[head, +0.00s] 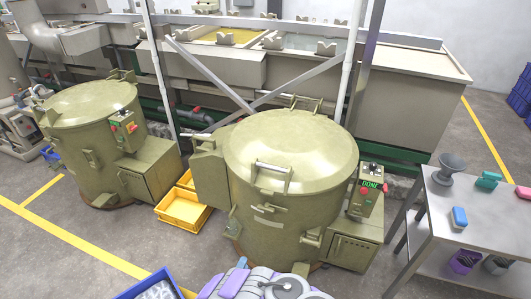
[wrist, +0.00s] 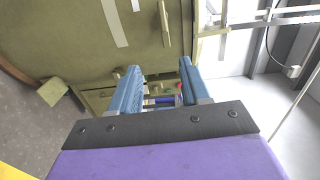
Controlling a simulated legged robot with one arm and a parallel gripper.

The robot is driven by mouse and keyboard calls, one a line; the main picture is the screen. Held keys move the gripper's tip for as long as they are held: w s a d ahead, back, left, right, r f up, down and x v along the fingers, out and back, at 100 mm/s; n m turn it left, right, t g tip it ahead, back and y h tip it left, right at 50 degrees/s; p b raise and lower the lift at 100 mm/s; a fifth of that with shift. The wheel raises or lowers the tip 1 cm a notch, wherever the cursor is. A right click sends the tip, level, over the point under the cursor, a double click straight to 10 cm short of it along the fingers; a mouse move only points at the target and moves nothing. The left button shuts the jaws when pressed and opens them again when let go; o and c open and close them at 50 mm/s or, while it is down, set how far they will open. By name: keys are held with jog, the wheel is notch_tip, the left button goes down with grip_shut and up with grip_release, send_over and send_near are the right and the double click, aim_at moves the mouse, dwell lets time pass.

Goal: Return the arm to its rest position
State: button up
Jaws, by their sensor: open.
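My gripper (wrist: 158,72) shows in the wrist view with its two blue fingers apart and nothing held between them. Behind the fingers is the olive side of a barrel machine, close up. In the head view, parts of my grey and purple arm (head: 265,287) show low at the bottom middle, in front of the right barrel (head: 285,215). Most of my arm is out of the frame.
A second lidded barrel (head: 88,125) stands at left. Yellow crates (head: 184,212) lie between the barrels. A blue bin (head: 145,285) sits at bottom left. At right, a grey table (head: 480,225) holds a funnel (head: 447,168) and small coloured items. Floor shows at left.

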jog(key=w+d+r+n+g+y, duration=0.1)
jog(key=w+d+r+n+y, duration=0.15)
jog(key=w+r, duration=0.5)
jog(key=w+d+r+n+g+y, duration=0.1)
jog(key=w+r+n, duration=0.3)
jog(key=w, duration=0.6)
jog(key=s+d+r+n+g, duration=0.1)
jog(key=d+r+n+g, duration=0.1)
jog(key=d+r, duration=0.45)
jog(key=s+d+r+n+g, duration=0.1)
jog(key=d+r+n+g, duration=0.15)
jog(key=r, duration=0.75)
jog(key=s+d+r+n+g+y, duration=0.1)
jog(key=s+d+r+n+g, duration=0.15)
jog(key=s+r, duration=0.45)
jog(key=s+d+r+n+g+y, duration=0.1)
jog(key=s+d+r+n+g, duration=0.15)
jog(key=s, duration=0.85)
jog(key=s+d+r+n+g, duration=0.2)
jog(key=s, duration=0.9)
jog(key=s+d+r+n+g, duration=0.1)
jog(key=s+r+g, duration=0.1)
jog(key=s, duration=0.9)
jog(key=s+d+r+n+g, duration=0.2)
jog(key=s+g, duration=0.1)
jog(key=s, duration=0.8)
jog(key=shift+d+r+n, duration=0.3)
jog(key=shift+o, duration=0.4)
jog(key=shift+w, duration=0.1)
